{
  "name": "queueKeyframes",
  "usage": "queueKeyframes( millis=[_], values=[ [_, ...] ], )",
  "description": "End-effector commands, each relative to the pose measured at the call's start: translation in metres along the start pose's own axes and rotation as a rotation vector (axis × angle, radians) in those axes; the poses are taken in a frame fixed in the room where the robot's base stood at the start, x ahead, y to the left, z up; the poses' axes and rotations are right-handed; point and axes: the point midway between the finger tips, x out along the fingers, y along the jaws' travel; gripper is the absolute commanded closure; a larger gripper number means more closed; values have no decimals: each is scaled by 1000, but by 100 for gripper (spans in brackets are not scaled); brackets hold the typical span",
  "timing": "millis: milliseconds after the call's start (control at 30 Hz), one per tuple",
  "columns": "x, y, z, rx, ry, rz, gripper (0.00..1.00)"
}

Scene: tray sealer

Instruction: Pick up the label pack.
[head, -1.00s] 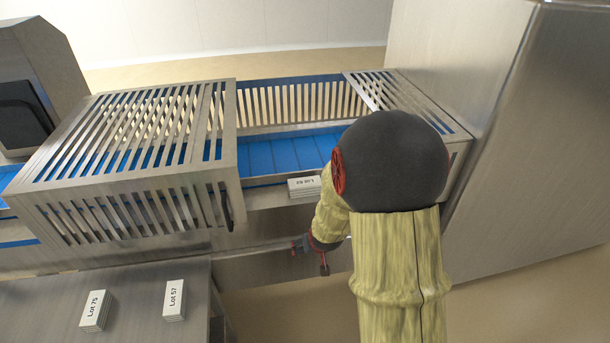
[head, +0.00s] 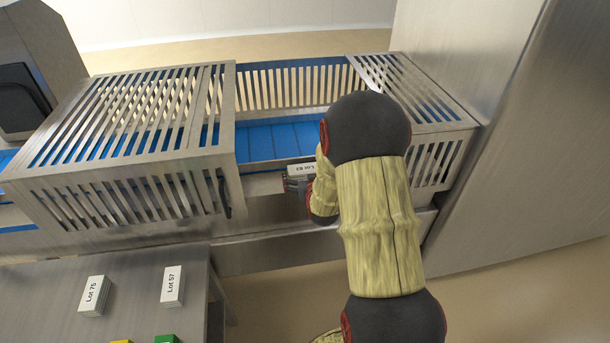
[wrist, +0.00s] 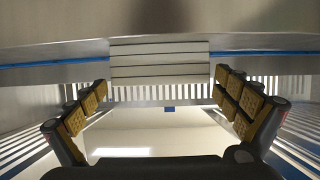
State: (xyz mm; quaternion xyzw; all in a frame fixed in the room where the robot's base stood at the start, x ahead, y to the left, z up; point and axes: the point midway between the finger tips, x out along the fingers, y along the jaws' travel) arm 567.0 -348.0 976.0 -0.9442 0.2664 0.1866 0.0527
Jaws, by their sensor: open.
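A white label pack (head: 301,169), its label reading like "Lot 83", lies on the steel ledge in front of the blue conveyor. My gripper (head: 293,187) is at the ledge's front, close to this pack, partly hidden by my own wrist. In the wrist view the pack (wrist: 160,63) is a stack of white layers centred beyond the fingertips. My gripper (wrist: 163,98) is open there, one padded finger on each side, with a wide empty gap between. The pack looks just ahead of the fingers, with no contact visible.
Two more packs, "Lot 75" (head: 94,296) and "Lot 57" (head: 172,286), lie on the steel table (head: 50,285) at lower left. A slatted guard (head: 120,130) stands left of the ledge pack, another (head: 415,95) to its right. Yellow and green items show at the bottom edge.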

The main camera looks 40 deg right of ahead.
Motion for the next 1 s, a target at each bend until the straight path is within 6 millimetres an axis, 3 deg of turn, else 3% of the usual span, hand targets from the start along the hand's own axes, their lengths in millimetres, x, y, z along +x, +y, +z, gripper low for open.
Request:
queueKeyframes(
  millis=[200,500,1000],
  values=[
    [28,0,2,0,-2,0,0],
    [32,0,0,0,-1,0,0],
    [32,0,0,0,-2,0,28]
  ],
)
